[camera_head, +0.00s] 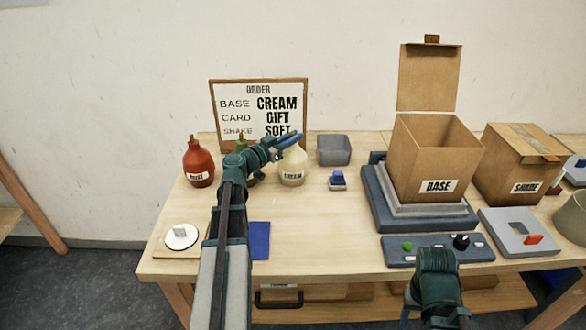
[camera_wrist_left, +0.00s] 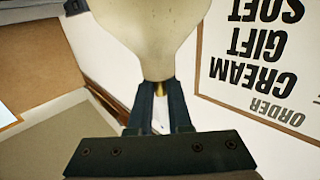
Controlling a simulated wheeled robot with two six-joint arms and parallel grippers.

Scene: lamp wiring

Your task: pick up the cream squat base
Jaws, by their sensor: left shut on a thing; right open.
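The cream squat base (camera_head: 292,168) is a round cream bottle shape with a narrow brass neck and a "CREAM" label. It stands upright at the back of the table, in front of the order board; whether it is lifted off the top is hard to tell. My left gripper (camera_head: 290,141) is shut on its neck. In the left wrist view the base (camera_wrist_left: 152,35) appears upside down, its brass neck between the fingers of my left gripper (camera_wrist_left: 160,92). My right gripper (camera_head: 436,314) is open and empty at the table's front edge, partly cut off.
A rust base (camera_head: 199,165) stands left, and a green one (camera_head: 241,144) is mostly hidden by my left arm. The order board (camera_head: 231,92) stands behind. A grey bin (camera_head: 334,150) and small blue block (camera_head: 337,180) are right. An open "BASE" box (camera_head: 418,155) stands further right.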

